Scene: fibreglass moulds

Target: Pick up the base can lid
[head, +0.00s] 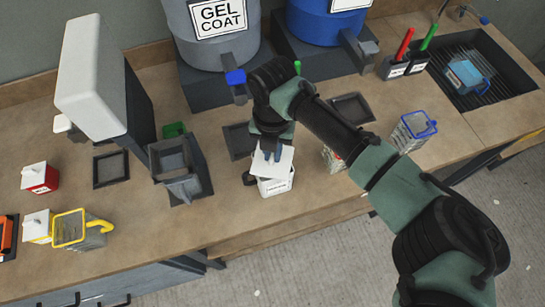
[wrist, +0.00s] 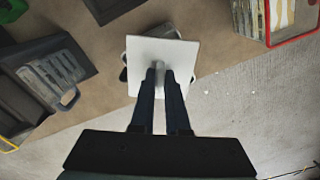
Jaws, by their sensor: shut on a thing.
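The base can (head: 275,187) is a white, square container with a printed label, standing near the front edge of the bench. Its lid (head: 273,163) is a flat white square plate, tilted at the top of the can. Whether the lid still touches the can I cannot tell. My gripper (head: 271,153) comes down from above and is shut on the lid. In the wrist view the two dark fingers (wrist: 163,88) pinch a small knob in the middle of the lid (wrist: 185,55). The lid hides most of the can there.
A grey hopper-like stand (head: 180,170) is left of the can. A blue-rimmed clear jug (head: 413,131) is to the right. A yellow-handled jug (head: 78,230) and a red-labelled can (head: 39,178) are far left. Gel coat drum (head: 215,35) stands behind.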

